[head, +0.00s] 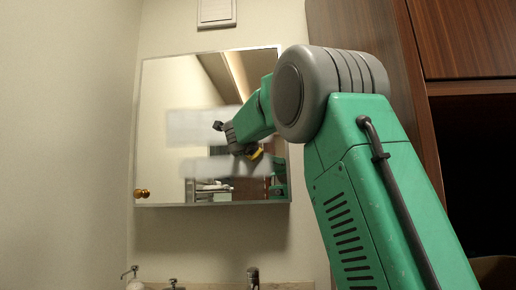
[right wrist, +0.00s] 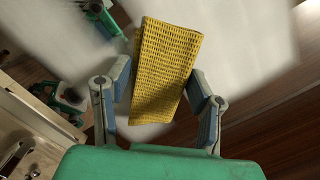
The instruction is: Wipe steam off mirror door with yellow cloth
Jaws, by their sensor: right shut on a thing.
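The mirror door (head: 160,90) hangs on the wall with a small brass knob (head: 142,193) at its lower left. Whitish steam patches (head: 190,127) lie across its middle and lower part, with a clearer band between them. My right gripper (head: 245,150) is in front of the mirror's right half, shut on the yellow cloth (right wrist: 165,65). In the right wrist view the cloth stands up between the two fingers of the gripper (right wrist: 158,95). In the head view only a bit of yellow shows, and I cannot tell whether it touches the glass. My left gripper is not in view.
A dark wood cabinet (head: 465,40) stands at the right, close to my right arm. Below the mirror is a counter ledge with a tap (head: 253,278) and small fittings. A white vent (head: 216,12) is above the mirror. The wall at left is bare.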

